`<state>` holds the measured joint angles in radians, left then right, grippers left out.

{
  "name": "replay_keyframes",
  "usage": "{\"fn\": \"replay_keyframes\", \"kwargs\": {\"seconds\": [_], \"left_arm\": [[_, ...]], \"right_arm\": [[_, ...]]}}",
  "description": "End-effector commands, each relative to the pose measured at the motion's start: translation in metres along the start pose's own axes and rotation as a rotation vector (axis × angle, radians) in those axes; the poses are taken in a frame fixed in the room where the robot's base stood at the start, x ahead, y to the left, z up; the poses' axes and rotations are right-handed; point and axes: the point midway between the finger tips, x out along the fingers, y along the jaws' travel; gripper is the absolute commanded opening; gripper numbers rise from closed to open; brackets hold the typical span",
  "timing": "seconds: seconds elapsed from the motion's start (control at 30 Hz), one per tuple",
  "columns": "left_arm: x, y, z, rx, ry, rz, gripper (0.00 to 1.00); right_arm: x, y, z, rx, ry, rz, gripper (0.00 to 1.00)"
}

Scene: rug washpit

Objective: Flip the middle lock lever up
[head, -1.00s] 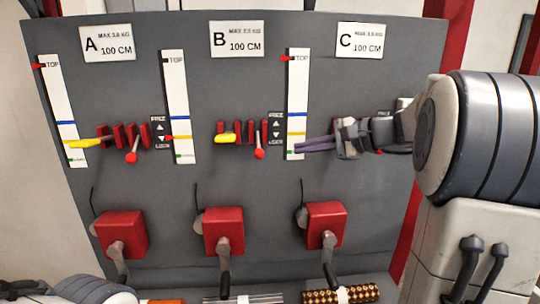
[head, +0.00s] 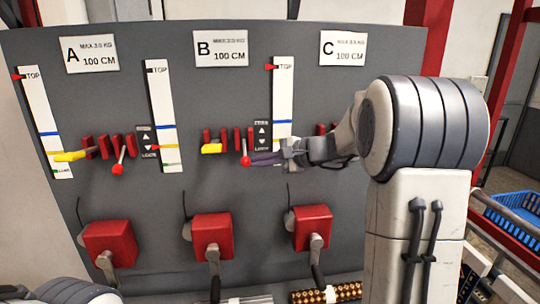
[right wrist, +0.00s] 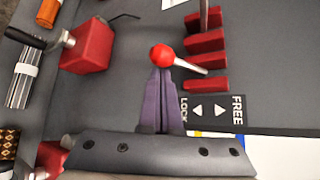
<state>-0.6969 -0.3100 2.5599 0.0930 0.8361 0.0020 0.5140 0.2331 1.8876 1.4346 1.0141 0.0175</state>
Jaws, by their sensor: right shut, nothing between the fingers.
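The middle lock lever, in section B, has a red ball knob (head: 246,160) on a thin metal shaft. The knob hangs low, on the LOCK side of its FREE/LOCK label (head: 262,136). In the right wrist view the knob (right wrist: 162,55) and its shaft (right wrist: 190,66) show clearly. My right gripper (head: 254,159) has purple fingers, shut and empty. Its fingertips (right wrist: 161,72) are right at the knob; I cannot tell whether they touch it. My left gripper is not in view; only part of my left arm shows at bottom left.
Red slotted blocks and a yellow pointer (head: 211,148) sit left of the lever. A red crank box (head: 212,232) is below. Section A's lever (head: 118,168) is farther left. My right arm hides most of section C's lever area. A blue crate (head: 513,217) stands right.

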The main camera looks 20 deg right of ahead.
Motion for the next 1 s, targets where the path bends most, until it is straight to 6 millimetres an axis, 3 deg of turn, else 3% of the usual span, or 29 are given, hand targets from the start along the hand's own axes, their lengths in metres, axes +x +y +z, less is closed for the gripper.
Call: {"fn": "replay_keyframes", "kwargs": {"seconds": [1.0], "left_arm": [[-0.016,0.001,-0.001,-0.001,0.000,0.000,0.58]], "right_arm": [[-0.001,-0.004,0.004,0.065,0.001,0.061,0.00]]}}
